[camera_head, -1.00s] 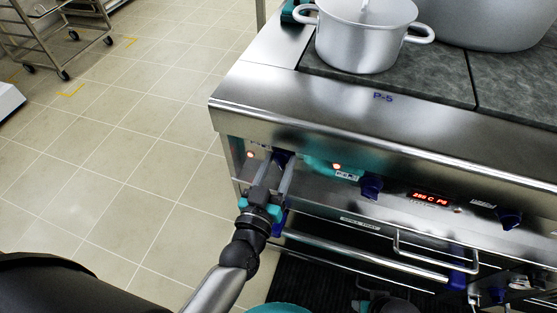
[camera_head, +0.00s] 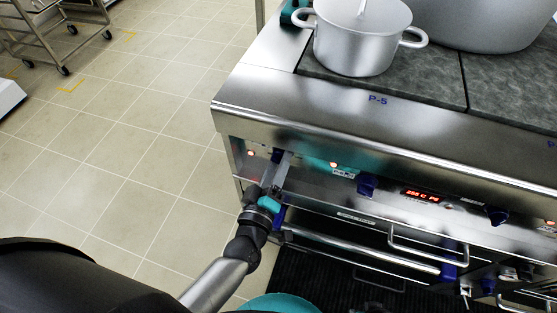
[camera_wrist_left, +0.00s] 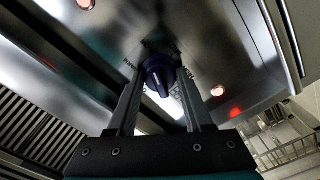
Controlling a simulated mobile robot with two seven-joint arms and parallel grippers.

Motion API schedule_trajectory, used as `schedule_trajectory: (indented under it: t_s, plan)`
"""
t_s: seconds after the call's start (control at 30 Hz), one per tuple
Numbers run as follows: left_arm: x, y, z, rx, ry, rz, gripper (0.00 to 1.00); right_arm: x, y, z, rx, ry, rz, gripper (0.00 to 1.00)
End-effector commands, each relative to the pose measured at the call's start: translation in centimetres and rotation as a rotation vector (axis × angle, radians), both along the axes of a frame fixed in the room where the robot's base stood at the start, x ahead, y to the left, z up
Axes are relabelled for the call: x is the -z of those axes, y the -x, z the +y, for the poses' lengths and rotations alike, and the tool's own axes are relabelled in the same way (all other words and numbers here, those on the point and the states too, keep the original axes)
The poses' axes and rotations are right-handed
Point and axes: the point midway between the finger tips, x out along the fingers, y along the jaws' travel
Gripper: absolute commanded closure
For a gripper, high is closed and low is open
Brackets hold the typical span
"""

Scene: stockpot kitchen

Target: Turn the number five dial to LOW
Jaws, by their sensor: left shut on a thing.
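A dark blue dial (camera_head: 277,155) sits at the left end of the steel stove's front panel, below the blue P-5 mark. The fingers also show in the left wrist view (camera_wrist_left: 160,90). My right gripper is not in view.
Another blue dial (camera_head: 367,185), a red display (camera_head: 422,195) and a third blue dial (camera_head: 497,215) line the panel to the right. An oven handle (camera_head: 430,258) juts out below. A lidded pot (camera_head: 362,40) stands on the stove.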

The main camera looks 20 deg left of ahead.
Motion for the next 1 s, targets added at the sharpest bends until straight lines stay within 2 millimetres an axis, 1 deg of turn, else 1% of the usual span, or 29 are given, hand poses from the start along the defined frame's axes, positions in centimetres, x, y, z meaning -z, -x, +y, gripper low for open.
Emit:
schedule_trajectory:
  t_s: [0.2, 0.63, 0.67, 0.9, 1.0]
  plan:
    - [0.02, 0.01, -0.03, 0.001, 0.040, 0.002, 1.00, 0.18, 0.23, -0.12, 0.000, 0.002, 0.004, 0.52]
    - [0.02, 0.01, -0.05, 0.001, 0.046, 0.002, 1.00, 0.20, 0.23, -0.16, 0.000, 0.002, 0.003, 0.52]
    - [0.02, 0.01, -0.05, 0.001, 0.046, 0.002, 0.46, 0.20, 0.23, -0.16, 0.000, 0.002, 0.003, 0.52]
    - [0.00, 0.00, -0.04, 0.001, 0.046, 0.002, 0.20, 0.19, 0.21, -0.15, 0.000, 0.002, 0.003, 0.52]
    - [0.00, 0.00, -0.02, 0.001, 0.046, 0.002, 0.20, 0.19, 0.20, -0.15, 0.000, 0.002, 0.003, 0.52]
